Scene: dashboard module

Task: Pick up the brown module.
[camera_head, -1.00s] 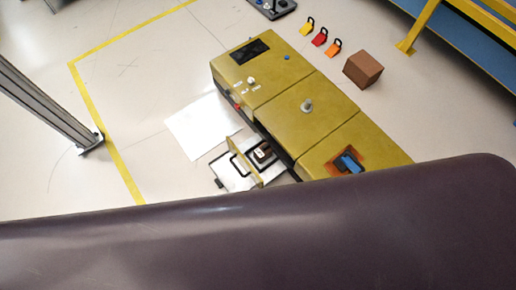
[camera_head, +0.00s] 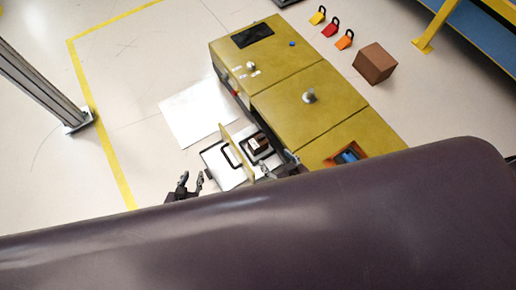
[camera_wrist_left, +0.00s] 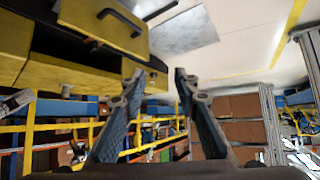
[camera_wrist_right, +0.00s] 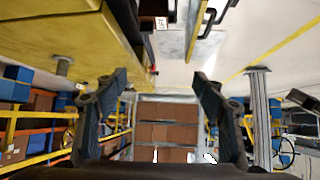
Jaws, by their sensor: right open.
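The brown module (camera_head: 256,143), small and dark with a white label, sits in the open drawer (camera_head: 221,168) of the yellow console. It also shows, cut off, at the top of the right wrist view (camera_wrist_right: 153,9). My left gripper (camera_head: 187,184) is open and empty, left of the drawer with its yellow front and black handle; its spread fingers show in the left wrist view (camera_wrist_left: 155,84). My right gripper (camera_head: 291,160) is open, close to the console side and just right of the module, not visibly touching it. Its parted fingers show in the right wrist view (camera_wrist_right: 160,78).
The yellow console (camera_head: 290,85) has knobs on top and a recess with a blue part (camera_head: 347,156). A brown box (camera_head: 374,63) and several coloured padlocks (camera_head: 331,28) lie behind it. A white sheet (camera_head: 198,114) lies on open floor. A grey post (camera_head: 40,85) stands left.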

